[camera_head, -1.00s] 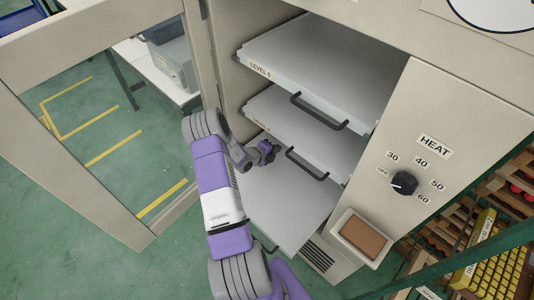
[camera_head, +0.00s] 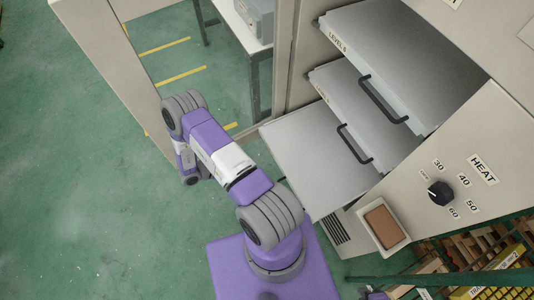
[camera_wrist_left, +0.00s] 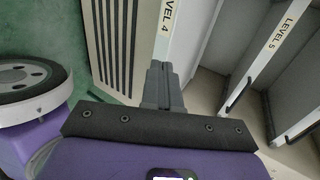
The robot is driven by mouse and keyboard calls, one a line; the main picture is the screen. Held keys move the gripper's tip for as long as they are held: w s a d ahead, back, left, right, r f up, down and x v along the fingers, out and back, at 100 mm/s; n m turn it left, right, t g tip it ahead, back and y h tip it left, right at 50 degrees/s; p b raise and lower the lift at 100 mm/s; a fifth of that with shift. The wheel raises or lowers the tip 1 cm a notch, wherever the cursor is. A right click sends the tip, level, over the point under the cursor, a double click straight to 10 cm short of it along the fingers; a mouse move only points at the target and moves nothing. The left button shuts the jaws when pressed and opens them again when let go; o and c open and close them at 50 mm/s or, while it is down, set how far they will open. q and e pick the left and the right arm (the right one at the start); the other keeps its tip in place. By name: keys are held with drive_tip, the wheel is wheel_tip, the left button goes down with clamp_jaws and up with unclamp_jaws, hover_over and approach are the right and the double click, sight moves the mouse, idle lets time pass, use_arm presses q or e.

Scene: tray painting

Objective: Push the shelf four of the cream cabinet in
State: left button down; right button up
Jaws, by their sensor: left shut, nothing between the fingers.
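Shelf four of the cream cabinet (camera_head: 320,160) is the lowest grey shelf in the head view and sticks out further than the shelves above it. Its front edge with the label LEVEL 4 (camera_wrist_left: 168,32) shows in the left wrist view. My left gripper (camera_wrist_left: 160,68) is shut and empty there, with its tips at the lower end of that edge; whether they touch it I cannot tell.
Two upper shelves (camera_head: 405,60) with black handles are also out; LEVEL 5 (camera_wrist_left: 280,35) lies to the right in the wrist view. The cabinet's open glass door (camera_head: 95,60) stands at the left. Wooden racks (camera_head: 470,265) stand at lower right. Green floor at the left is clear.

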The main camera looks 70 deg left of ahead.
use_arm(q)
drive_tip(key=b, duration=0.2)
approach(274, 155)
wheel_tip(274, 155, down, 4)
drive_tip(key=w, duration=0.2)
drive_tip(key=shift+w+a+r, duration=0.1)
drive_tip(key=shift+w+a, duration=0.1)
drive_tip(key=shift+w, duration=0.3)
drive_tip(key=shift+w+a, duration=0.15)
drive_tip(key=shift+w, duration=0.35)
drive_tip(key=shift+w+a, duration=0.15)
drive_tip(key=shift+w, duration=0.5)
use_arm(e)
drive_tip(key=shift+f, duration=0.8)
